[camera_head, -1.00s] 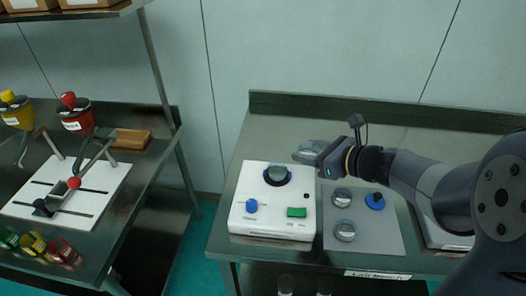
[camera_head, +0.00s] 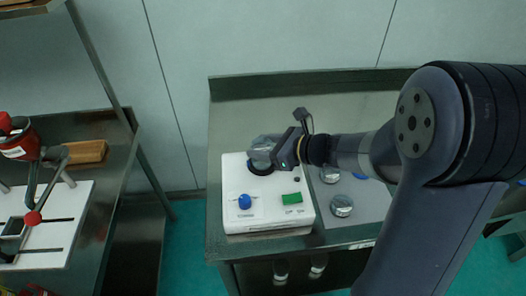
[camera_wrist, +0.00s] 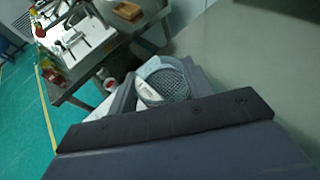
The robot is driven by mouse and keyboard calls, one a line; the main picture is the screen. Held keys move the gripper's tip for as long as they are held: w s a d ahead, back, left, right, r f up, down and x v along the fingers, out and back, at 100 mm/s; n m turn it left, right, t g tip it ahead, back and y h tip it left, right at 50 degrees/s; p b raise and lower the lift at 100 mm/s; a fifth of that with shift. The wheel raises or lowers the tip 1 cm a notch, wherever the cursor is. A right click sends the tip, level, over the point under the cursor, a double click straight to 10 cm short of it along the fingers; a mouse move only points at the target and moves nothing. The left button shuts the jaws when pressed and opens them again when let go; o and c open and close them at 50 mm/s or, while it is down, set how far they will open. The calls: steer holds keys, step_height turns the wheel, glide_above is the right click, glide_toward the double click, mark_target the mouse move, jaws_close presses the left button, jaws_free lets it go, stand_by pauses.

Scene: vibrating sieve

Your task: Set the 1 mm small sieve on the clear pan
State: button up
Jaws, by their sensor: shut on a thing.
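The small sieve (camera_head: 262,147), a round piece with a mesh face and a pale rim, is in my gripper (camera_head: 272,151). In the wrist view the sieve's mesh (camera_wrist: 170,82) shows between the fingers, which are shut on it. In the head view the sieve is over the dark round seat (camera_head: 261,169) of the white shaker. The clear pan is mostly hidden behind the sieve and gripper. I cannot tell whether the sieve touches the pan. The mesh size cannot be read.
The white shaker (camera_head: 268,217) has a blue knob (camera_head: 244,202) and a green switch (camera_head: 292,198). To its right, a grey mat (camera_head: 367,207) holds round clear pieces (camera_head: 341,205) and a blue piece (camera_head: 359,176). A shelf with a white board (camera_head: 70,215) stands at left.

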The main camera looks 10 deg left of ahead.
steer(key=shift+f, duration=1)
steer(key=shift+f, duration=0.15)
steer(key=o, duration=1)
steer(key=shift+r, duration=0.2)
steer(key=shift+d+r, duration=0.1)
steer(key=shift+d, duration=0.1)
steer(key=v, duration=1.1)
steer(key=shift+s+d+r, duration=0.1)
steer(key=shift+s+d, duration=0.05)
steer(key=shift+d, duration=0.05)
